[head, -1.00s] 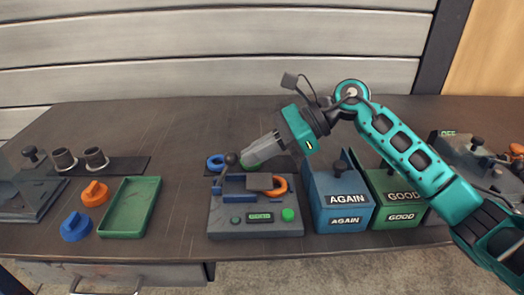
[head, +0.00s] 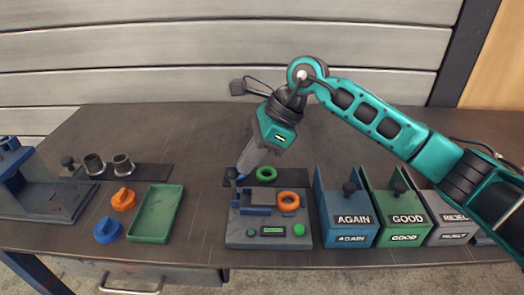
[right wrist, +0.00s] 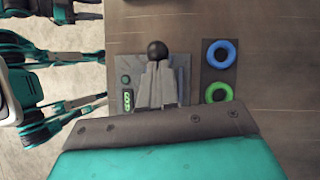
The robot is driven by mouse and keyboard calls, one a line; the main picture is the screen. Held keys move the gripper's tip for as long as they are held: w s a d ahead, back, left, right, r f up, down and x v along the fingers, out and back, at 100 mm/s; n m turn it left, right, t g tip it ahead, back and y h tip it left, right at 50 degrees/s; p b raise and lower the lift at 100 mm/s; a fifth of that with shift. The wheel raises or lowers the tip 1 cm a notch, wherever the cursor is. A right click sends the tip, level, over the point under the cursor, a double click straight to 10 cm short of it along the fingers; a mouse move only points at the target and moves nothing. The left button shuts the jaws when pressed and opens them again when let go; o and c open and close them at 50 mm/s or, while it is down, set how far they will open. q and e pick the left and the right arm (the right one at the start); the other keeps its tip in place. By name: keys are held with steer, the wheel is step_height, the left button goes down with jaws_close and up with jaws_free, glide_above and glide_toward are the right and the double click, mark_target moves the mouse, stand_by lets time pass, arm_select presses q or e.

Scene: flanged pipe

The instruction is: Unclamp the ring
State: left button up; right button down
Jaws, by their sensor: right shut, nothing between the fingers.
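The orange ring (head: 292,203) lies on the right part of the grey clamp fixture (head: 240,240). A dark clamp block (head: 263,201) is just left of it; I cannot tell whether they touch. The fixture's lever has a black knob (head: 231,173), also in the right wrist view (right wrist: 157,50). My right gripper (head: 243,172) is shut and empty, its tips close beside the knob; contact is unclear. It also shows in the right wrist view (right wrist: 158,68). My left gripper is outside the head view; dark parts at the wrist view's upper left may belong to it.
A green ring (head: 267,174) and a blue ring (right wrist: 221,53) lie on a dark plate behind the fixture. AGAIN (head: 352,220), GOOD (head: 407,219) and REJECT (head: 453,217) bins stand right. A green tray (head: 157,213) and orange and blue knobbed parts are left.

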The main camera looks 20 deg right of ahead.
steer(key=a, duration=0.1)
steer(key=a+h, duration=0.1)
steer(key=shift+w+a+r+h, duration=0.15)
steer(key=shift+w+a+h, duration=0.15)
steer(key=shift+w+a, duration=0.1)
steer(key=shift+w+a+b, duration=0.15)
steer(key=shift+a+b, duration=0.2)
steer(key=shift+a, duration=0.4)
